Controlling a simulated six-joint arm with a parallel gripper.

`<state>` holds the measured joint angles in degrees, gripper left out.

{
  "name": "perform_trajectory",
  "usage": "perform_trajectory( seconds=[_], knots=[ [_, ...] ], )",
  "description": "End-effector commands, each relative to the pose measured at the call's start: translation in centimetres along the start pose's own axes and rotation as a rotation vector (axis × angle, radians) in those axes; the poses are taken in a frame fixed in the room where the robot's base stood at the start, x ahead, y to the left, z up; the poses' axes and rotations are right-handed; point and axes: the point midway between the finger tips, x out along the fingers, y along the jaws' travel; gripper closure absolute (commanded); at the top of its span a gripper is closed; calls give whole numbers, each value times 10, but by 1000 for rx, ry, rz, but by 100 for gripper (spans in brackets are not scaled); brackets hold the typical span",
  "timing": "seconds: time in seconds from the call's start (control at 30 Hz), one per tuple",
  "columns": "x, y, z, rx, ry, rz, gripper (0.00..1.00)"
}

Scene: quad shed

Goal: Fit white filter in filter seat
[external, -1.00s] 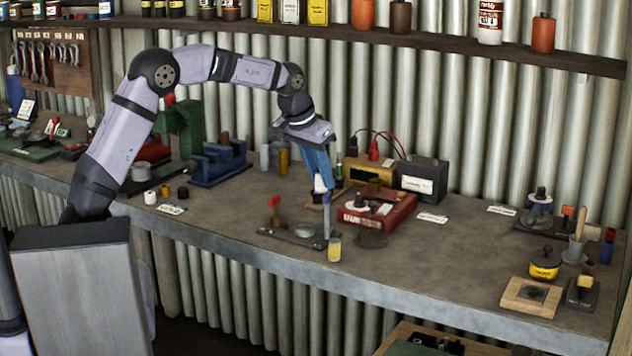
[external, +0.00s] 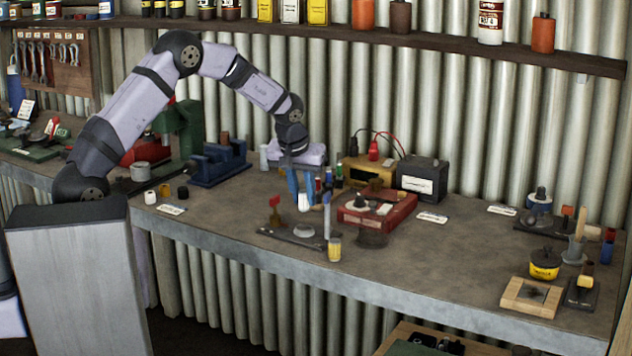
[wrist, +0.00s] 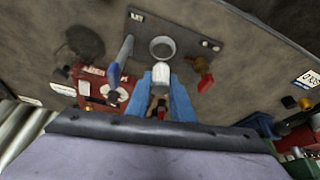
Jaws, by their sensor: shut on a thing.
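My gripper (external: 301,187), with blue fingers, is shut on the white filter (external: 304,203). In the wrist view the white filter (wrist: 161,72) sits between the blue fingertips (wrist: 161,80). The filter seat, a round grey ring (external: 304,231), lies on a dark plate on the bench. In the wrist view the filter seat (wrist: 162,46) shows just beyond the filter's end. The filter is above the seat in the external view, apart from it.
A grey post (external: 327,216) stands to the right of the seat and a red-handled part (external: 274,203) to its left. A yellow jar (external: 334,250) is in front. A red box (external: 385,214) stands to the right.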

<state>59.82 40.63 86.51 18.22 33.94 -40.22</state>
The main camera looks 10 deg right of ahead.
Motion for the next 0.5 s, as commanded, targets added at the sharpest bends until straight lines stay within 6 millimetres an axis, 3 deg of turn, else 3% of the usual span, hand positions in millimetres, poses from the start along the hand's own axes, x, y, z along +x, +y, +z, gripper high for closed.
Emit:
perform_trajectory(
  seconds=[0.5],
  knots=[
    [21,0,9,3,-2,-1,100]
  ],
)
